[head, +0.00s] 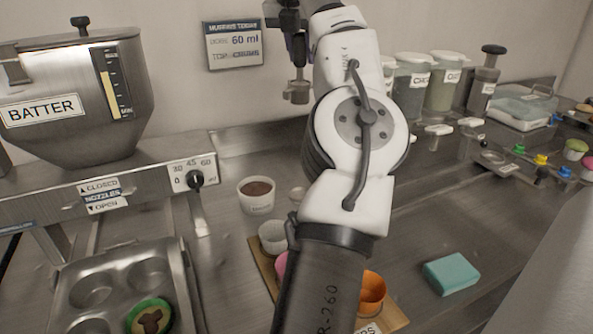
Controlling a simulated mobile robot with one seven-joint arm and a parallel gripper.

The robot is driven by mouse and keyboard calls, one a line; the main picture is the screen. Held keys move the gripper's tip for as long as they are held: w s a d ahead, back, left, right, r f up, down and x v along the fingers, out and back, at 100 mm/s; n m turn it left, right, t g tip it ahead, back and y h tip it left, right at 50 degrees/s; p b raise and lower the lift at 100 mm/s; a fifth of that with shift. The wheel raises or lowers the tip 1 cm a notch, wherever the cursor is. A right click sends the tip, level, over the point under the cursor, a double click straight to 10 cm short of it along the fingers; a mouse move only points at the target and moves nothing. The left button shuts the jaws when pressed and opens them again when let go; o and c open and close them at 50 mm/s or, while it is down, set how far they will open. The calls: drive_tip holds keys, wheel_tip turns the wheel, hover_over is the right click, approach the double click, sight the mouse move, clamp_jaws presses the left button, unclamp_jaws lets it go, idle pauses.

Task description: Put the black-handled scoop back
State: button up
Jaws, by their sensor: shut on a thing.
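My gripper (288,22) is at the top middle of the head view, partly cut off by the upper edge. It is shut on the black-handled scoop, whose small metal cup (297,93) hangs below it, in front of the wall and above the counter. The scoop's dark handle is hard to tell apart from the dark gripper parts. Whether the cup holds anything cannot be seen.
A batter dispenser (75,100) and muffin tin (75,283) stand at the left. A brown-filled cup (257,194) stands mid-counter. Labelled jars (443,82) and white-handled scoops (438,130) are at the back right. A teal sponge (451,273) lies front right. My arm hides the middle.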

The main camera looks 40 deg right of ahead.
wheel_tip(320, 180, down, 25)
drive_tip(key=shift+b, duration=0.45)
drive_tip(key=o, duration=1)
drive_tip(key=shift+f, duration=0.1)
drive_tip(key=b+v, duration=0.1)
drive_tip(key=v, duration=1.1)
drive_tip(key=shift+d, duration=0.1)
